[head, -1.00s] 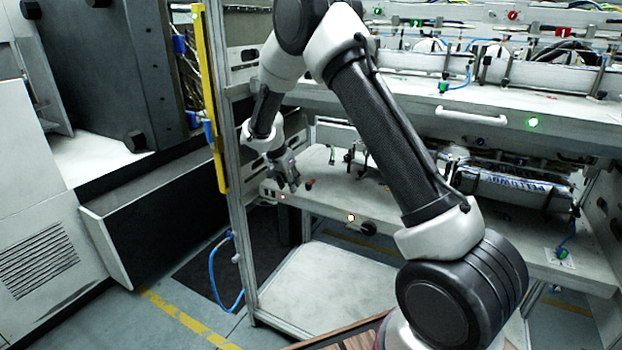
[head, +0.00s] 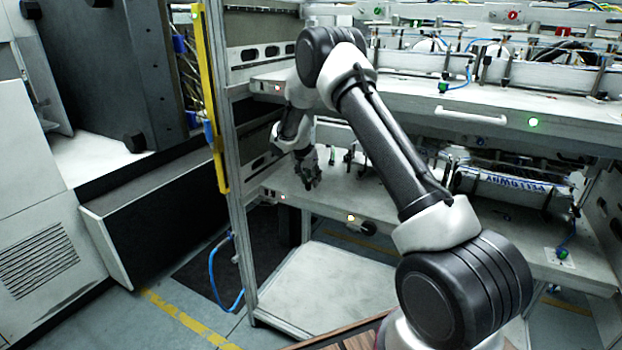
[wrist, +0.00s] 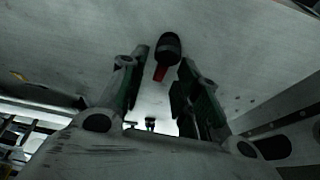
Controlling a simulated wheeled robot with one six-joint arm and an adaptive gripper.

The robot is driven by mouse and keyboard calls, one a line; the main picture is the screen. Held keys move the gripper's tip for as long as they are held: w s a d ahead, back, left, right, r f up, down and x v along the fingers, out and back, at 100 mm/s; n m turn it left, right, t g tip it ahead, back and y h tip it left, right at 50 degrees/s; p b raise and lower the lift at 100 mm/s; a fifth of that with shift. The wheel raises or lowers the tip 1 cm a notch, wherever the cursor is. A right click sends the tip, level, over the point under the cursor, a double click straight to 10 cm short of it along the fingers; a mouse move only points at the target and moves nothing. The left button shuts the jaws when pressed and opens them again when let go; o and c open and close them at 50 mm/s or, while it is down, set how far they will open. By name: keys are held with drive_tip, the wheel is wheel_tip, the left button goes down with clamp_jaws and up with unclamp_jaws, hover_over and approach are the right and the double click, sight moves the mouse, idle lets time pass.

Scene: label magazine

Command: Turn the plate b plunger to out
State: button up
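In the wrist view, a plunger with a rounded black knob (wrist: 168,47) and a short red section stands out from the pale shelf surface. No label shows on it, so I cannot read which plate it belongs to. My gripper (wrist: 163,62) is open, with one finger on each side of the plunger. The knob lies between and slightly past the fingertips, and I see no clear contact. In the head view my gripper (head: 309,184) is low over the left end of the lower shelf (head: 335,203), and it hides the plunger there.
A metal frame post (head: 232,190) with a yellow strip (head: 210,100) stands just left of my gripper. The upper shelf (head: 400,98) hangs above my wrist. A printed roll (head: 515,188) and small fittings sit further right on the lower shelf.

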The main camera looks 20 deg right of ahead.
clamp_jaws()
drive_tip(key=shift+n, duration=0.4)
drive_tip(key=n, duration=0.2)
drive_tip(key=n+t+y, duration=0.1)
drive_tip(key=a+n+y, duration=0.1)
drive_tip(key=n, duration=0.1)
drive_tip(key=shift+w+n+t, duration=0.3)
drive_tip(key=n+y, duration=0.1)
drive_tip(key=n, duration=0.2)
drive_tip(key=shift+w+a, duration=0.1)
drive_tip(key=shift+a, duration=0.1)
drive_tip(key=shift+a+n+y, duration=0.2)
drive_tip(key=shift+n+y, duration=0.5)
drive_tip(key=shift+n, duration=1)
